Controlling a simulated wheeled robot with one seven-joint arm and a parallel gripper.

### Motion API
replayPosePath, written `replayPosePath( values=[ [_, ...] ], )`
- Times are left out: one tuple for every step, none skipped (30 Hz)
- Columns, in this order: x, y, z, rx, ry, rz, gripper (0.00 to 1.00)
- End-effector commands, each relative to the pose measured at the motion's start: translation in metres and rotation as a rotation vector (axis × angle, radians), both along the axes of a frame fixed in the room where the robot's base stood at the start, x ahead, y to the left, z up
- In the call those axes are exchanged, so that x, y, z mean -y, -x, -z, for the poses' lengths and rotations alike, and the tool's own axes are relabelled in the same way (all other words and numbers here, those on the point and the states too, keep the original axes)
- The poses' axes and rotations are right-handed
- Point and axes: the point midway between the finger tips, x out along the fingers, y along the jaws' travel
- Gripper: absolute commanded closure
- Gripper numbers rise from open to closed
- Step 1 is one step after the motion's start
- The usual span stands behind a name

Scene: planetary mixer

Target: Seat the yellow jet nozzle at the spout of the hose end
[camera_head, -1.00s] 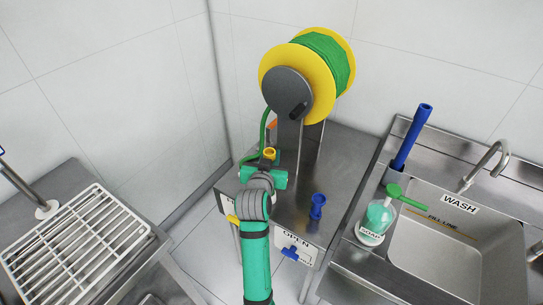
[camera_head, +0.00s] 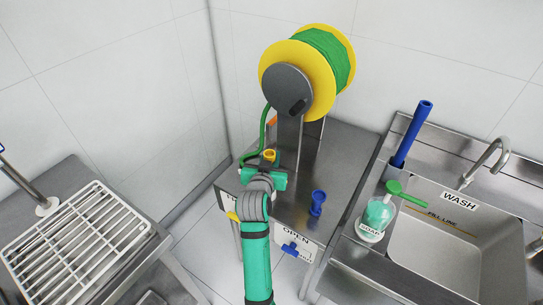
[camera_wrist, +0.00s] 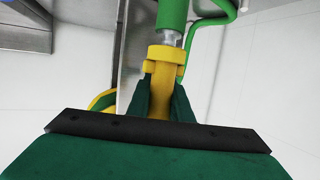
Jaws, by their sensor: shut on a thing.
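The yellow jet nozzle (camera_wrist: 161,88) is held between the dark green fingers of my gripper (camera_wrist: 162,100) in the wrist view. Its wider collar faces the green hose end (camera_wrist: 173,14). The clear or silvery spout (camera_wrist: 171,37) of the hose end is right at the collar and roughly in line with it. I cannot tell whether the spout is inside the collar or only against it. In the head view the nozzle (camera_head: 269,155) shows as a small yellow ring above my gripper (camera_head: 264,174). The hose end is hard to make out there.
The green hose (camera_head: 263,128) hangs from the yellow reel (camera_head: 297,48) on its metal stand (camera_head: 288,140). A blue nozzle (camera_head: 317,202) stands on the steel table to the right. A soap bottle (camera_head: 376,216) and sink (camera_head: 440,235) are farther right. A white rack (camera_head: 75,248) is left.

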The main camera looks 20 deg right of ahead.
Motion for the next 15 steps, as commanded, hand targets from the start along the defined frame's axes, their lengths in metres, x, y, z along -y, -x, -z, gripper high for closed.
replayPosePath(
  values=[
    [0.000,0.000,0.001,0.000,0.000,0.000,1.00],
    [0.000,0.000,0.002,0.000,0.000,0.000,1.00],
    [0.000,0.000,0.003,0.000,0.000,0.000,1.00],
    [0.000,0.000,0.003,0.000,0.000,0.000,1.00],
    [0.000,0.000,0.004,0.000,0.001,0.000,1.00],
    [0.000,0.000,0.005,0.000,0.001,0.000,1.00],
    [0.000,0.000,0.005,0.000,0.001,0.000,1.00],
    [0.000,0.000,0.006,0.000,0.001,0.000,1.00],
    [0.000,0.000,0.007,0.000,0.001,0.000,1.00],
    [0.000,0.000,0.008,0.000,0.001,0.000,1.00],
    [0.000,0.000,0.008,0.000,0.001,0.000,1.00],
    [0.000,0.000,0.009,0.000,0.001,0.000,1.00],
    [0.000,0.000,0.010,0.000,0.001,0.000,1.00],
    [0.000,0.000,0.011,0.000,0.001,0.000,1.00],
    [0.000,0.000,0.012,-0.001,0.000,0.000,1.00]
  ],
)
